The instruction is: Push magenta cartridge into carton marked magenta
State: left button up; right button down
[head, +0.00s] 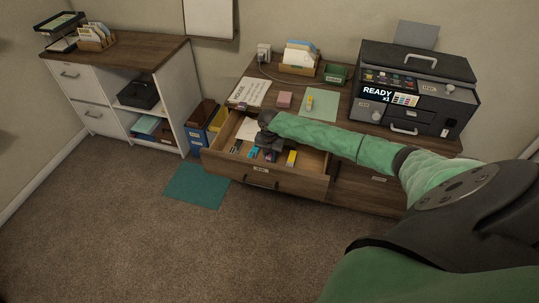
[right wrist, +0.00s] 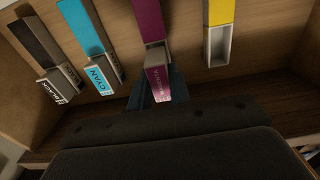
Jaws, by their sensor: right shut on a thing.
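In the right wrist view the magenta carton (right wrist: 149,18) lies in the open drawer between the cyan and yellow cartons. Its pale open end faces my gripper. The magenta cartridge (right wrist: 158,84), with its label showing, is at that mouth, roughly in line with the carton. How far it is inside I cannot tell. My right gripper (right wrist: 157,97) is shut on the cartridge; its dark fingers show on both sides of it. In the head view my right gripper (head: 268,141) reaches down into the drawer and hides most of the magenta carton. My left gripper is out of view.
The drawer (head: 243,172) also holds a black carton (right wrist: 33,40), a cyan carton (right wrist: 82,25) and an open-ended yellow carton (right wrist: 221,12). Black (right wrist: 60,83) and cyan (right wrist: 103,76) cartridge ends protrude. A printer (head: 415,88) and green mat (head: 320,111) are on the desktop.

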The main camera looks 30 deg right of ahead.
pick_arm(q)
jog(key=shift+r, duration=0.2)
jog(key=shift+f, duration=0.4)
pick_arm(e)
jog(key=shift+f, duration=1.4)
jog(key=c, duration=1.2)
grip_release()
jog(key=shift+r+b, duration=0.2)
jog(key=shift+b, duration=0.1)
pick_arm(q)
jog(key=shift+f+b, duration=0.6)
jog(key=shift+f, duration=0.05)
pick_arm(e)
notch_tip(320, 180, up, 7)
jog(key=shift+r, duration=0.15)
